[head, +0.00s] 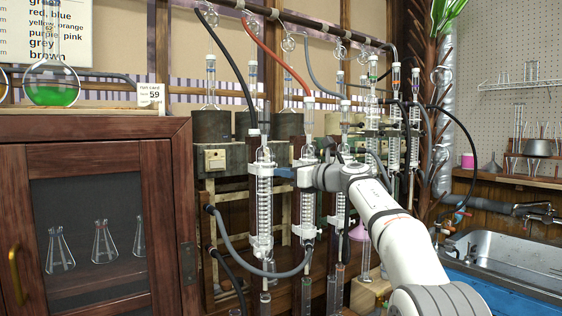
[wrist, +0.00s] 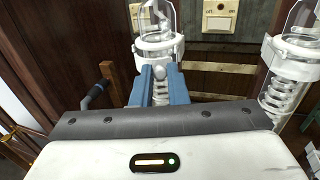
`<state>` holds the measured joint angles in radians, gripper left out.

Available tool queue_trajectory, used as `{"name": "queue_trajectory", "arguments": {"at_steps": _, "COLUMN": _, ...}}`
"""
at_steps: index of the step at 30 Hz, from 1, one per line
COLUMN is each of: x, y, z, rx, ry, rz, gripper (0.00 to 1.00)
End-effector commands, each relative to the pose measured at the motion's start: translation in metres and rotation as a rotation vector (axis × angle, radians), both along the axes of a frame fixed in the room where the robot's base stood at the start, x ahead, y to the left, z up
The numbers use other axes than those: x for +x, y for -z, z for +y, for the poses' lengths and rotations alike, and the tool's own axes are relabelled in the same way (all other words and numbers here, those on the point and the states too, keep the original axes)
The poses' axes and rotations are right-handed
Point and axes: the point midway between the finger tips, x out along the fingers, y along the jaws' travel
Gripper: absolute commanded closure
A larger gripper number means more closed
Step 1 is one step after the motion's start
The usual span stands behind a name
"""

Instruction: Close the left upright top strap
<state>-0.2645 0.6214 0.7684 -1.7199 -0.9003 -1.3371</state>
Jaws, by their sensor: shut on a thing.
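The left upright top strap (head: 262,169) is a white band around the upper part of the leftmost glass condenser (head: 264,205). In the wrist view the strap (wrist: 158,47) encircles the glass just beyond my fingertips. My gripper (head: 279,172) reaches it from the right in the head view. In the wrist view the blue fingers of my gripper (wrist: 160,74) are shut at the front of the strap, on its near part. The fingers hide the gripped part, so I cannot tell if the strap is fully closed.
A second condenser (head: 308,190) stands close on the right, and its white strap (wrist: 292,58) shows in the wrist view. Hoses loop below and above. A wooden cabinet (head: 95,126) is at left, a sink (head: 510,258) at right.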

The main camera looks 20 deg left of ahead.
Motion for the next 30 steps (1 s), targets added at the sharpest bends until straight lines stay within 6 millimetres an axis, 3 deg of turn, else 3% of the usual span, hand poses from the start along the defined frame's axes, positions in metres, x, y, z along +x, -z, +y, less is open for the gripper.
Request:
{"name": "queue_trajectory", "arguments": {"at_steps": 15, "x": 0.02, "y": -0.001, "z": 0.0, "rx": -0.001, "ry": -0.203, "rz": 0.005, "gripper": 1.0}}
{"name": "queue_trajectory", "arguments": {"at_steps": 30, "x": 0.022, "y": 0.003, "z": -0.001, "rx": 0.0, "ry": -0.243, "rz": 0.003, "gripper": 1.0}}
